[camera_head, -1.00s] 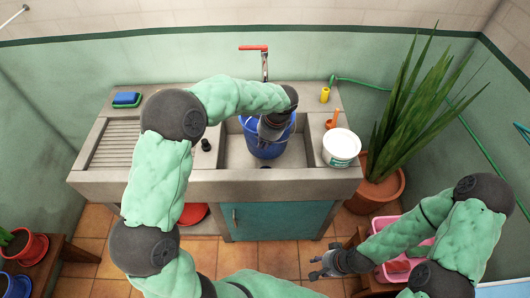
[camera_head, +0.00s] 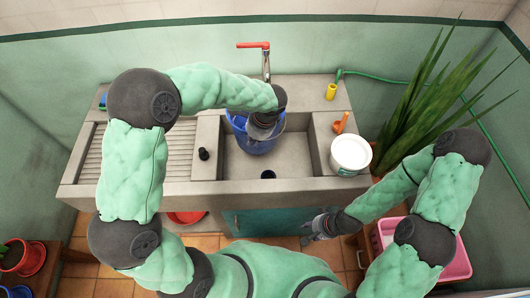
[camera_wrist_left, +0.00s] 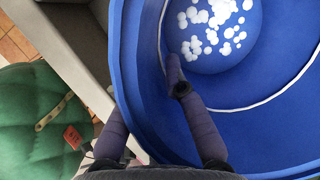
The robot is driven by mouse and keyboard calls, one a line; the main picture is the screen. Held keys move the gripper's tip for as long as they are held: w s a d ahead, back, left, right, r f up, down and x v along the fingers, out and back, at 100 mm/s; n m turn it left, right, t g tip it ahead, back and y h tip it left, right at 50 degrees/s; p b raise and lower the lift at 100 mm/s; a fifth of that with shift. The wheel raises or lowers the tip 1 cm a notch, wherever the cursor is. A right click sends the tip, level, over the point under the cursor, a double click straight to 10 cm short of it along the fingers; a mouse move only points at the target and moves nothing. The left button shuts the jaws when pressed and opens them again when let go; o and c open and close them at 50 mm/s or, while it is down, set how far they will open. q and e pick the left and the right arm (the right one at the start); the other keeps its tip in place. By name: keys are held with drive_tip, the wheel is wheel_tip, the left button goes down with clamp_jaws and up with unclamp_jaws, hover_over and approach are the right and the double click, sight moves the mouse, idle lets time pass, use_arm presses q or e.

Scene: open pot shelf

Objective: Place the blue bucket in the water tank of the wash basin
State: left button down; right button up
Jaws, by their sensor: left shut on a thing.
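The blue bucket (camera_head: 252,143) is at the back left of the wash basin's water tank (camera_head: 292,165). Whether its base touches the tank floor cannot be told. My left gripper (camera_head: 265,128) is shut on the bucket's rim and hides part of it. In the left wrist view the bucket (camera_wrist_left: 265,125) fills the right side, with one finger inside its wall and the other outside. White foam-like dots lie on its bottom. My right gripper (camera_head: 322,228) is in front of the basin, away from the bucket; its finger opening is unclear.
A white tub (camera_head: 350,153) and an orange scoop (camera_head: 341,122) stand on the right ledge. A red-handled tap (camera_head: 265,60) rises behind the tank. A dark drain (camera_head: 268,174) shows in its bare front floor. A black stopper (camera_head: 204,153) sits on the left ledge.

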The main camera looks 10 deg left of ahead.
use_arm(q)
drive_tip(key=w+d+f+b, duration=0.1)
drive_tip(key=d+f+b, duration=0.2)
drive_tip(key=f, duration=0.4)
drive_tip(key=shift+w+d+f, duration=0.15)
drive_tip(key=shift+d+f, duration=0.25)
drive_tip(key=shift+f+b, duration=0.4)
drive_tip(key=shift+f, duration=0.25)
drive_tip(key=c, duration=1.3)
unclamp_jaws()
drive_tip(key=shift+r, duration=0.1)
